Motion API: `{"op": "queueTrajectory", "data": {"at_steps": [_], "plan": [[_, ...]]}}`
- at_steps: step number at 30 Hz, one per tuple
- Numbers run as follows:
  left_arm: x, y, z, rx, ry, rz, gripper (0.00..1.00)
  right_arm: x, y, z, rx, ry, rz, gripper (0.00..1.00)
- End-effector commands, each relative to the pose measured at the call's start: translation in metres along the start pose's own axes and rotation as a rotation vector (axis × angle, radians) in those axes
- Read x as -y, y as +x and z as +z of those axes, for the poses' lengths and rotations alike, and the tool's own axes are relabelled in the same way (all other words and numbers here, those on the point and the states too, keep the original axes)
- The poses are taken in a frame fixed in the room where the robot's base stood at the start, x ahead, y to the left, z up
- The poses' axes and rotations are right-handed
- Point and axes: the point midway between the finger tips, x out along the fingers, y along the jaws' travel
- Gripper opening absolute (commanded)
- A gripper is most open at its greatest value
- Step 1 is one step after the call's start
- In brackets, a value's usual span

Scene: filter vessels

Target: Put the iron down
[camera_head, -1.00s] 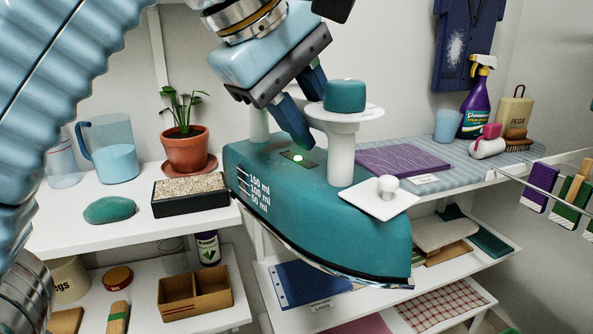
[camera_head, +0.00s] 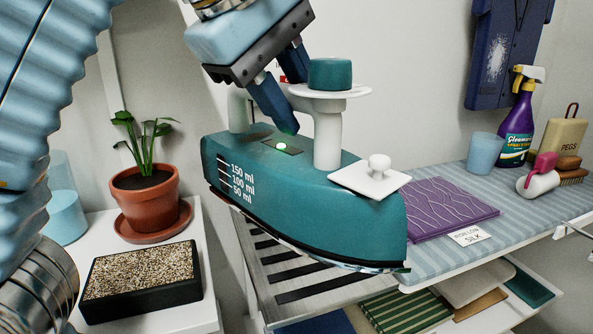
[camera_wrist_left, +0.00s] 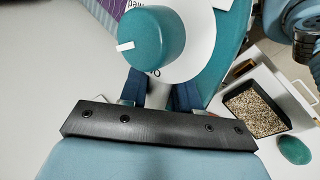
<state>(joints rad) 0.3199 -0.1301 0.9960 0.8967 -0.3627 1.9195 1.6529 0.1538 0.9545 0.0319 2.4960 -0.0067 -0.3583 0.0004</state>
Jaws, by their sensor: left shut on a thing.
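The teal iron (camera_head: 300,190) has a white front post, a teal dial (camera_head: 330,74) on a white disc, a lit green lamp and a white flap with a knob. My left gripper (camera_head: 288,100) is shut on its handle between the two posts; the fingers hide most of the grip. The iron hangs nose to the right, in front of a slatted metal rest (camera_head: 262,258) at the left end of the striped ironing board (camera_head: 553,203). Its sole looks clear of the rest, though the gap is hard to judge. In the left wrist view the dial (camera_wrist_left: 158,38) covers the grip.
A purple cloth (camera_head: 440,208) with a card reading SILK lies on the board, right of the iron. Behind it stand a blue cup (camera_head: 484,153) and a spray bottle (camera_head: 518,125). At left are a potted plant (camera_head: 148,200) and a gravel tray (camera_head: 140,280).

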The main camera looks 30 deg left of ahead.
Motion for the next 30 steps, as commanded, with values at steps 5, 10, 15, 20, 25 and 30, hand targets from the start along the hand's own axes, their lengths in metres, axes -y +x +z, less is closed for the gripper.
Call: {"op": "queueTrajectory", "data": {"at_steps": [5,10,15,20,25,30], "plan": [[-0.004,0.008,-0.010,-0.003,-0.002,0.004,0.00,0.000,-0.001,0.000,0.000,0.000,0.000,1.00],[-0.013,0.030,-0.033,-0.002,-0.004,0.003,0.00,0.000,-0.001,0.000,0.000,0.000,0.000,1.00],[-0.023,0.056,-0.059,-0.001,-0.003,0.002,0.00,0.000,-0.001,0.000,0.000,0.000,0.000,1.00],[-0.025,0.082,-0.077,-0.004,-0.001,0.002,0.00,0.000,-0.001,0.000,0.000,0.000,0.000,1.00],[-0.023,0.107,-0.091,-0.003,0.000,0.004,0.00,0.000,-0.001,0.000,0.000,0.000,0.000,1.00],[-0.022,0.119,-0.098,-0.002,0.001,0.006,0.00,0.000,-0.001,0.000,0.000,0.000,0.000,1.00]]}}
